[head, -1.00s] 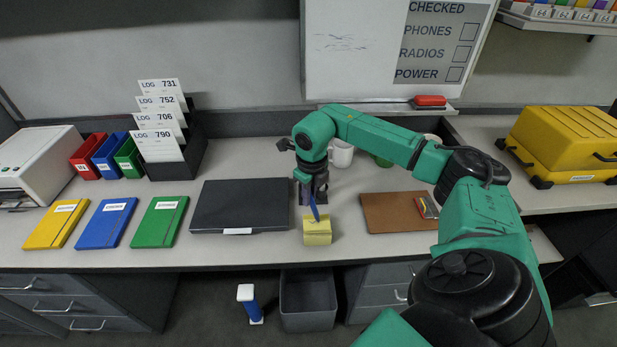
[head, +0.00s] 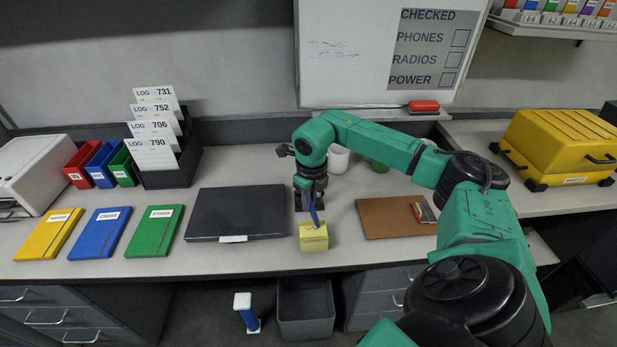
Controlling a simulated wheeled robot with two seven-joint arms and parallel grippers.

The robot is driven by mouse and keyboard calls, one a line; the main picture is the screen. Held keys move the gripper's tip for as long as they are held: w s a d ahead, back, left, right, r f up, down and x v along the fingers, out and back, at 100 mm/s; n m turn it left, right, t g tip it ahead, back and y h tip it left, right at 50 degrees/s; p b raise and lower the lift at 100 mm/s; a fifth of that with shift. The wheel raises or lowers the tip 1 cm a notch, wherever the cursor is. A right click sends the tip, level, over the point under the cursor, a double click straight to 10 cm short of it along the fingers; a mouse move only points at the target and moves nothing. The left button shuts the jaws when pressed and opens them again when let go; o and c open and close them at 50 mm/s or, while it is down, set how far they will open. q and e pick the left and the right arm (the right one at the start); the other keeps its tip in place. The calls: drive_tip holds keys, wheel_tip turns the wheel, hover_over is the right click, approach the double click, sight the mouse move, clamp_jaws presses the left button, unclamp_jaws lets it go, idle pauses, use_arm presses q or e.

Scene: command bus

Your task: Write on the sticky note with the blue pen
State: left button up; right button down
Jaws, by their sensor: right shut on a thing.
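The yellow sticky note pad (head: 313,241) sits near the front edge of the desk, between the black laptop-like case and the brown board. A blue pen (head: 314,214) points down at the pad, its lower end at or just above the pad's top; I cannot tell if it touches. My right gripper (head: 311,203) is shut on the pen, pointing down just behind the pad. Some dark marks seem to show on the pad's top, too small to read. My left gripper is not in view.
A closed black case (head: 238,212) lies left of the pad. A brown board (head: 385,218) lies right of it. A white mug (head: 338,160) and a green one (head: 376,166) stand behind my arm. Green, blue and yellow notebooks lie at left. A bin (head: 305,308) stands below.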

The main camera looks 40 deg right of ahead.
drive_tip(key=shift+d, duration=0.35)
wheel_tip(320, 180, up, 7)
drive_tip(key=p, duration=0.5)
drive_tip(key=shift+f, duration=0.15)
drive_tip(key=shift+f, duration=0.1)
idle(0.3)
